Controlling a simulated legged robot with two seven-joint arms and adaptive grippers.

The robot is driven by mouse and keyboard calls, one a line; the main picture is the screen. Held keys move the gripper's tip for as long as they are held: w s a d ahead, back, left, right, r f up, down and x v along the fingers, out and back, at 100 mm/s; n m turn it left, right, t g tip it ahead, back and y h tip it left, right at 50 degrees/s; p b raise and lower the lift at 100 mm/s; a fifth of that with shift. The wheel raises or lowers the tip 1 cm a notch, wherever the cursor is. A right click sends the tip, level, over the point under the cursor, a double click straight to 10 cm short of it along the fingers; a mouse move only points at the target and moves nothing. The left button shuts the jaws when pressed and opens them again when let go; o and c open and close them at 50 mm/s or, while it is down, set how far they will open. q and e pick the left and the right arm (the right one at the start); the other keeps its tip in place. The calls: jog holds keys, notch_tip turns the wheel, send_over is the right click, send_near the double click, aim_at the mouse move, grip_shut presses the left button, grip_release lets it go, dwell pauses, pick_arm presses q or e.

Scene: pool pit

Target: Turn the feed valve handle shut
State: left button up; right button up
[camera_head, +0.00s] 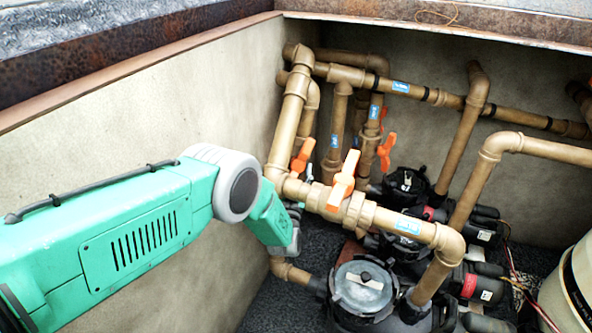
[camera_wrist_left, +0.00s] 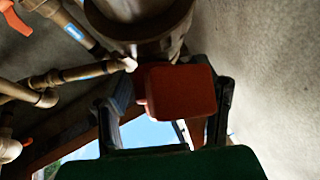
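Orange valve handles show in the head view: a large one on the front pipe (camera_head: 343,178), one at its left (camera_head: 303,155) and one farther back (camera_head: 386,150). I cannot tell which is the feed valve's. My left gripper (camera_head: 292,236) is low at the left end of the front pipe, its fingertips partly hidden. In the left wrist view its two dark fingers stand apart, on either side of a red block (camera_wrist_left: 181,92) below a thick pipe (camera_wrist_left: 142,22). The block looks like a handle; firm contact is not clear. My right gripper is not in view.
Brown pipes (camera_head: 400,222) cross the pit above black pumps (camera_head: 365,285). The pale concrete wall (camera_head: 190,110) runs close along my left arm. A cream tank (camera_head: 570,285) stands at the right edge. Loose cables hang near it.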

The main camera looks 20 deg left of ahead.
pick_arm(q)
jog(key=shift+d, duration=0.2)
grip_shut()
jog(key=shift+d+r+m+h, duration=0.15)
jog(key=shift+d+m+h, duration=0.15)
jog(key=shift+h, duration=0.1)
jog(key=shift+a+m+h+p, duration=0.1)
jog(key=shift+m+h+p, duration=0.25)
jog(key=shift+m+h, duration=0.5)
jog(key=shift+a, duration=0.15)
jog(key=shift+o, duration=1.6)
grip_release()
jog(key=shift+s, duration=0.1)
jog(key=v, duration=1.2)
jog(key=shift+d+f, duration=0.25)
